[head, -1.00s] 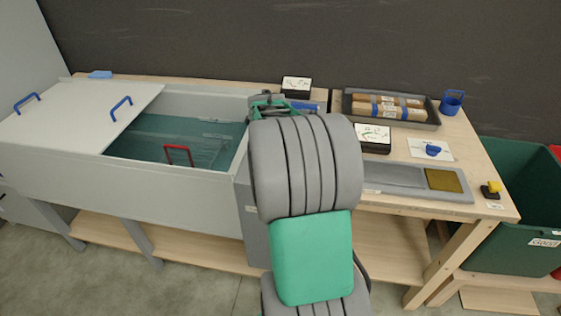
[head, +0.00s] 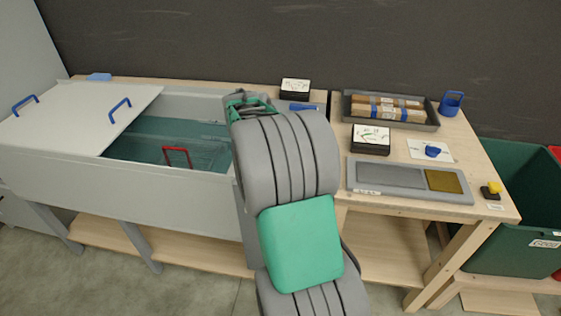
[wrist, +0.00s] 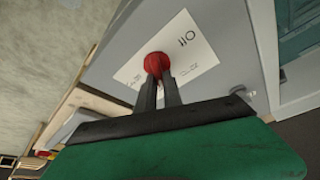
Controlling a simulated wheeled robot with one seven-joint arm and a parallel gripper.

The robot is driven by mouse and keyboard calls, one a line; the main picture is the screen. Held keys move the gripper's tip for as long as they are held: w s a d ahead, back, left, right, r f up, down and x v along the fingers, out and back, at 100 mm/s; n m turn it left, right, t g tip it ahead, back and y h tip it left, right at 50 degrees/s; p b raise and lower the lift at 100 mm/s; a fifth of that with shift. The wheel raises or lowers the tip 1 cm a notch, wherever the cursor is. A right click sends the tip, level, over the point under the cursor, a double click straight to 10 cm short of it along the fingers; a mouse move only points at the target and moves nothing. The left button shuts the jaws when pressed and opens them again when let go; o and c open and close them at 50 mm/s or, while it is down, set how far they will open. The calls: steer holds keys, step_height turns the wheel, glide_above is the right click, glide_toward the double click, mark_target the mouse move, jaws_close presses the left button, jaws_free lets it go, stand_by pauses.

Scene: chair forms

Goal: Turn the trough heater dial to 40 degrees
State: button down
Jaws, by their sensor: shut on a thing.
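The red dial (wrist: 156,62) shows in the wrist view against a white label (wrist: 198,48) with dark marks on a grey panel (wrist: 232,22). My gripper (wrist: 159,77) is shut on the dial, with its dark fingers at the dial's near side. The fingers partly cover the dial, and I cannot read its setting. In the head view my arm hides the dial and the fingertips. The grey trough (head: 120,185) holds teal water (head: 180,135) and stands left of my arm.
A pale lid (head: 70,115) with blue handles covers the trough's left part. A red handle (head: 177,152) stands in the water. On the right bench are a tray of wrapped rolls (head: 388,108), a black box (head: 371,140) and a grey panel (head: 390,175). A green bin (head: 510,230) stands far right.

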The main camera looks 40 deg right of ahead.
steer(key=c, duration=1.5)
jaws_free()
steer(key=shift+r, duration=0.1)
steer(key=v, duration=0.7)
steer(key=shift+a+r, duration=0.2)
steer(key=shift+r, duration=0.1)
